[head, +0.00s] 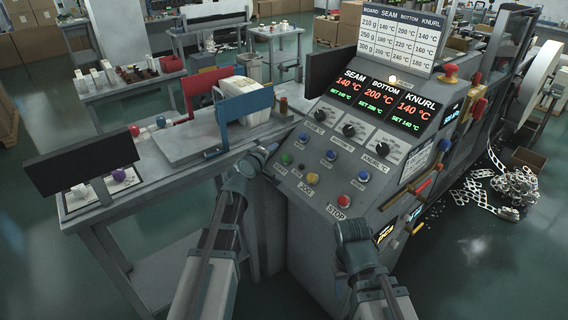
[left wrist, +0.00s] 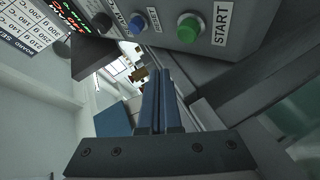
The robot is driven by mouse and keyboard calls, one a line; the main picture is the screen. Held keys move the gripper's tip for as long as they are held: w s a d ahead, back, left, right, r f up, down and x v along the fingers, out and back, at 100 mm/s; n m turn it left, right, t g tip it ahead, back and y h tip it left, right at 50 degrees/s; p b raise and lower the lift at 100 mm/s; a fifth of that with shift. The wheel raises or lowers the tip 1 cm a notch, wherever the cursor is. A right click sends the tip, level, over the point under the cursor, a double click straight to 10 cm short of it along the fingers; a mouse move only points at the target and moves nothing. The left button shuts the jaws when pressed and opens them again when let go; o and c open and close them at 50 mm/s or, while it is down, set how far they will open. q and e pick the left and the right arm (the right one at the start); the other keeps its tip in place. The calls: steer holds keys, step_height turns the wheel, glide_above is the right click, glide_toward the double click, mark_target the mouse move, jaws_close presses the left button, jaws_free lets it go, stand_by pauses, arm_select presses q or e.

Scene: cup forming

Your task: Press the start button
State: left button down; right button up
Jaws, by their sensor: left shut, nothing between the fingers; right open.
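The green start button (head: 286,159) is on the left edge of the grey control panel (head: 335,160). In the left wrist view the green button (left wrist: 188,28) stands out beside its START label, at the top. My left gripper (head: 268,151) is just left of the button in the head view. Its two fingers (left wrist: 160,95) are shut together with nothing between them. The fingertips appear apart from the button. My right gripper (head: 350,226) is low, near the panel's front edge by the red STOP button (head: 344,201). It is open; its fingers are hard to make out.
A blue button (left wrist: 137,23) sits beside the start button. Black knobs (head: 349,130), a yellow button (head: 312,179) and a lit temperature display (head: 378,96) are on the panel. A workbench (head: 150,180) with a blue-and-red fixture (head: 245,104) stands to the left.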

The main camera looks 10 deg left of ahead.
mark_target(285, 154)
arm_select(q)
steer(key=shift+w+d+f+b, duration=0.25)
steer(key=shift+w+f+b, duration=0.15)
steer(key=shift+f, duration=0.2)
steer(key=shift+w+d+f+b, duration=0.3)
steer(key=shift+f+b, duration=0.25)
steer(key=shift+f, duration=0.05)
steer(key=shift+w+d+f+b, duration=0.25)
steer(key=shift+w+f+b, duration=0.15)
steer(key=shift+f, duration=0.2)
stand_by(0.8)
steer(key=shift+w+d+f+b, duration=0.15)
steer(key=shift+f+b, duration=0.2)
steer(key=shift+b, duration=0.05)
steer(key=shift+w+d+f+b, duration=0.2)
steer(key=shift+f+b, duration=0.2)
stand_by(0.8)
steer(key=shift+r, duration=0.1)
steer(key=shift+s+a+r+p, duration=0.2)
steer(key=shift+r+p, duration=0.15)
steer(key=shift+p, duration=0.05)
steer(key=shift+s+a+r+p, duration=0.15)
steer(key=shift+s+r+p, duration=0.05)
steer(key=shift+r+p, duration=0.2)
steer(key=r+p, duration=0.1)
steer(key=s+a+r+p, duration=0.1)
steer(key=s+r+p, duration=0.1)
steer(key=r+p, duration=0.1)
steer(key=shift+s+a, duration=0.2)
steer(key=shift+a, duration=0.2)
